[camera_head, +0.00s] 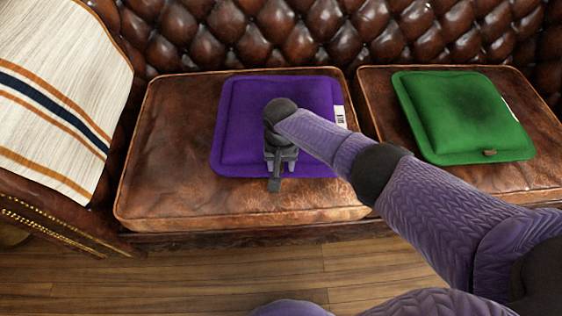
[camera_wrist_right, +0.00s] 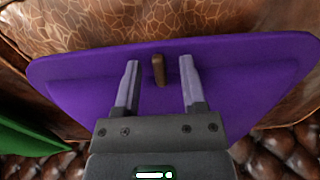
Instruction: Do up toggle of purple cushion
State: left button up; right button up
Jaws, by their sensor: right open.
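The purple cushion (camera_head: 240,110) lies flat on the left seat of the brown leather sofa, with a white tag on its right edge. Its brown toggle (camera_wrist_right: 158,70) shows in the right wrist view near the cushion's edge. In that view my right gripper (camera_wrist_right: 158,68) is open, with one finger on each side of the toggle and a gap to both. Whether the fingers touch the cushion is unclear. In the head view my right gripper (camera_head: 280,170) is over the cushion's front edge, and the arm hides the toggle. My left gripper is not in view.
A green cushion (camera_head: 455,105) with its own brown toggle (camera_head: 490,152) lies on the right seat. A striped blanket (camera_head: 60,90) drapes over the sofa arm at left. The tufted backrest (camera_head: 270,35) stands behind. The wooden floor (camera_head: 180,280) in front is clear.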

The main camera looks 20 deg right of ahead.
aim_at(281, 166)
jog(key=shift+r, duration=0.1)
notch_tip(281, 166, up, 10)
jog(key=p, duration=0.7)
